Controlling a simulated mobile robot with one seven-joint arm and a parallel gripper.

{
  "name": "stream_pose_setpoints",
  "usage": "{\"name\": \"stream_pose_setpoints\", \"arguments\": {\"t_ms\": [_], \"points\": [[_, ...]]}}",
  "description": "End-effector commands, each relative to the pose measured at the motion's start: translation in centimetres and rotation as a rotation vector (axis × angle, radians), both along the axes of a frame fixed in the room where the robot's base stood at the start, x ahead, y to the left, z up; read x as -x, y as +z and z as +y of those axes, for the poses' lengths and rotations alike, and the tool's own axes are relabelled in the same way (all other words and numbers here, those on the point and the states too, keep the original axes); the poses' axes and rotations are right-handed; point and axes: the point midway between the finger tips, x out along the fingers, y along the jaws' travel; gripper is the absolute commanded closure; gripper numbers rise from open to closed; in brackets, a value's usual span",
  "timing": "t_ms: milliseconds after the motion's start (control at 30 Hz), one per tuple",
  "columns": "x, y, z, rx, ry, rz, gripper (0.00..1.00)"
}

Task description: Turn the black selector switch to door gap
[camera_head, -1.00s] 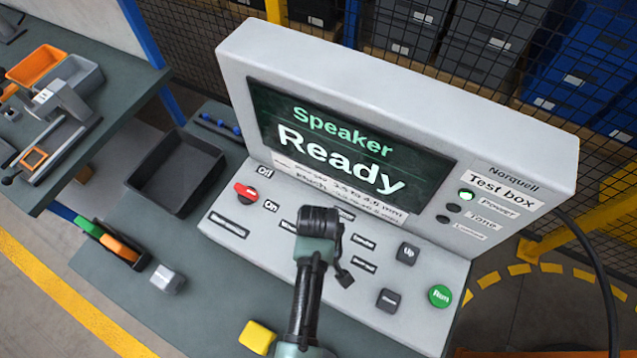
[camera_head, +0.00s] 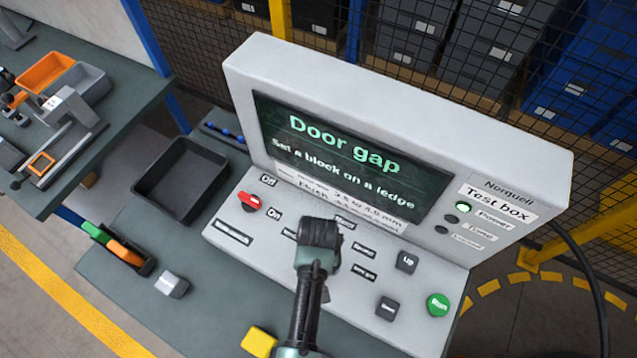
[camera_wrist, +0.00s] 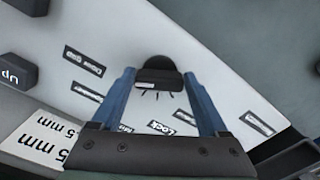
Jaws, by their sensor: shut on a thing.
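The black selector switch (camera_wrist: 158,68) shows between my fingers in the wrist view, on the pale sloping panel. My gripper (camera_wrist: 159,77) is shut on it, with one blue finger on each side. In the head view my arm hides the switch. A ring of labels surrounds the switch; one at the upper left in the wrist view appears to read Door gap (camera_wrist: 85,61). Exactly where the switch's mark points is hard to tell. The test box screen (camera_head: 345,160) reads "Door gap" and "Set a block on a ledge".
The panel also holds a red switch (camera_head: 248,201), an Up button (camera_head: 406,262), a dark button (camera_head: 387,308) and a green Run button (camera_head: 437,304). The lit power lamp (camera_head: 463,207) is green. A black tray (camera_head: 180,180) and yellow block (camera_head: 259,341) lie on the bench.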

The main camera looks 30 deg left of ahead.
Motion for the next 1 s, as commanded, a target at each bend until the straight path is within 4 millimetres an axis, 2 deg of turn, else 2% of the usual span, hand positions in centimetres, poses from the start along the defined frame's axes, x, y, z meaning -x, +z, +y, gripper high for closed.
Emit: {"name": "stream_pose_setpoints", "arguments": {"t_ms": [333,367,467,500,800,1000], "points": [[-0.1,0.1,0.1,-0.002,-0.006,-0.002,0.78],[-0.1,0.1,0.1,-0.002,-0.006,-0.002,0.21],[-0.1,0.1,0.1,-0.002,-0.005,-0.001,0.03],[-0.1,0.1,0.1,-0.002,-0.005,-0.001,0.00],[-0.1,0.4,0.0,-0.001,-0.004,-0.002,0.00],[-0.1,2.8,0.0,-0.002,-0.004,-0.006,0.00]]}}
